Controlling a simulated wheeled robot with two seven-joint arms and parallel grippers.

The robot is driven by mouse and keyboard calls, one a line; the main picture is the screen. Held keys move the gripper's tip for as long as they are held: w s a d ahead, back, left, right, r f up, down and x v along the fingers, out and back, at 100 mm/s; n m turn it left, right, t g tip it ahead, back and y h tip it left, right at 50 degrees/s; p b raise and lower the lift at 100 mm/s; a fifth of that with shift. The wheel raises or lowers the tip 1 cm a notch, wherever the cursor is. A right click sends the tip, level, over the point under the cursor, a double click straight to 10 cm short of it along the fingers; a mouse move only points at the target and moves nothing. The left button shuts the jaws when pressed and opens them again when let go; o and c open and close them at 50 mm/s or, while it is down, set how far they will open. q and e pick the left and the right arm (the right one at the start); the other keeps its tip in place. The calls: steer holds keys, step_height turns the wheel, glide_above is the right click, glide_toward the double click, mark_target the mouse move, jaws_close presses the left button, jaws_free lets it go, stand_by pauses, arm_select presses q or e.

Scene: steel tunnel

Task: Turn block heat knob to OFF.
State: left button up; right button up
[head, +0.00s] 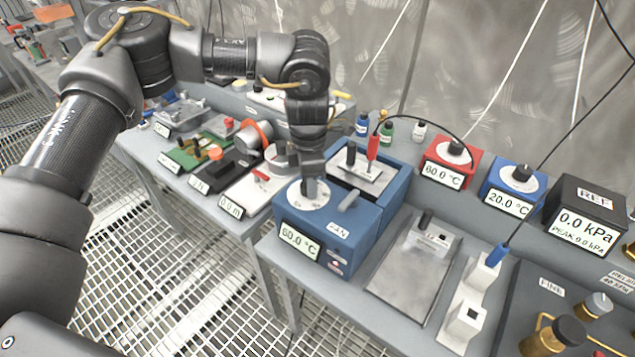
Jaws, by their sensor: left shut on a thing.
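The blue block heater (352,228) stands on the grey bench in the middle of the head view. Its tilted front display (300,240) reads 60.0 °C. A round white dial plate (296,196) with small marks, too small to read, lies on its top left. My left gripper (315,186) reaches down from above onto this dial and is shut on the dark knob at its centre. The fingers hide most of the knob, so I cannot tell its setting. A grey lever (349,199) sits just right of the dial. My right gripper is not in view.
Behind the dial, a metal block (362,170) holds a black and a red probe. Red (450,160) and blue (513,185) display units and a black REF gauge (586,215) stand at right. A grey plate (412,270) lies right of the heater. Cables hang at the back.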

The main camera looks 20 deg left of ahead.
arm_select(q)
steer(key=n, duration=0.2)
steer(key=shift+s+a+f+n, duration=0.2)
steer(key=shift+n, duration=1.1)
steer(key=n+p, duration=0.2)
steer(key=n, duration=0.2)
steer(key=shift+n+p, duration=0.45)
steer(key=shift+n, duration=0.85)
steer(key=o, duration=1)
steer(key=shift+s+r, duration=0.15)
steer(key=shift+c, duration=0.2)
